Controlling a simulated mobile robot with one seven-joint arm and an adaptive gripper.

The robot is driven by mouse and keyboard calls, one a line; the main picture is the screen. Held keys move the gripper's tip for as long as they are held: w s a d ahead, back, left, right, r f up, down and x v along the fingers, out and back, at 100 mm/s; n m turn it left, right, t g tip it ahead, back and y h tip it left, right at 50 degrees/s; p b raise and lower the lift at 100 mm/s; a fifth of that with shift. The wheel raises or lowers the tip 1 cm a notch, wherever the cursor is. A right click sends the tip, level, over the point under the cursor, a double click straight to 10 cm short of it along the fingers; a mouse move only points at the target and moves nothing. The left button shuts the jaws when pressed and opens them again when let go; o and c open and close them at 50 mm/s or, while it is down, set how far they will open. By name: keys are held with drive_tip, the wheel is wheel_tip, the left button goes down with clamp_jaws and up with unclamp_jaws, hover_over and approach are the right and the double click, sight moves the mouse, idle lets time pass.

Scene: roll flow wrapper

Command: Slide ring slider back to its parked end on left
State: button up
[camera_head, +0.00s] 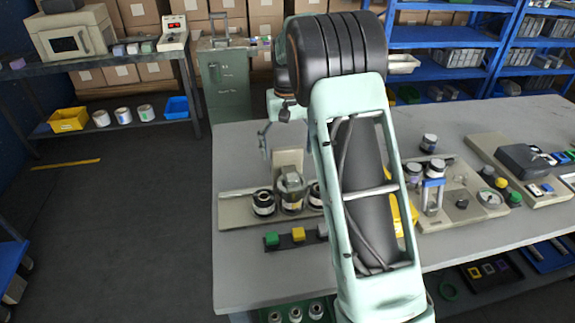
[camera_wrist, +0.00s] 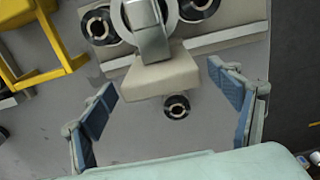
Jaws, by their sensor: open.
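In the wrist view, a pale ring with a grey metal bracket (camera_wrist: 152,42) sits at the top centre; I take this as the ring slider, but cannot be sure. The same upright unit (camera_head: 291,188) stands between black rolls on a beige base (camera_head: 236,211) in the head view. A beige block (camera_wrist: 160,77) is attached beside it. My gripper (camera_wrist: 170,98) is open and empty, its two blue-padded fingers wide apart. The block and a small black roll (camera_wrist: 177,106) lie between the fingers in the picture. My arm hides the base's right end in the head view.
Green and yellow blocks (camera_head: 298,235) stand in front of the base. A yellow frame (camera_wrist: 40,55) shows at the wrist view's upper left. Another beige fixture (camera_head: 465,190) stands on the right of the grey table (camera_head: 240,270). The table's front left is bare.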

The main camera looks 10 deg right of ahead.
sight(287, 165)
wheel_tip(287, 165, down, 6)
drive_tip(key=shift+r, duration=0.15)
drive_tip(key=shift+c, duration=0.7)
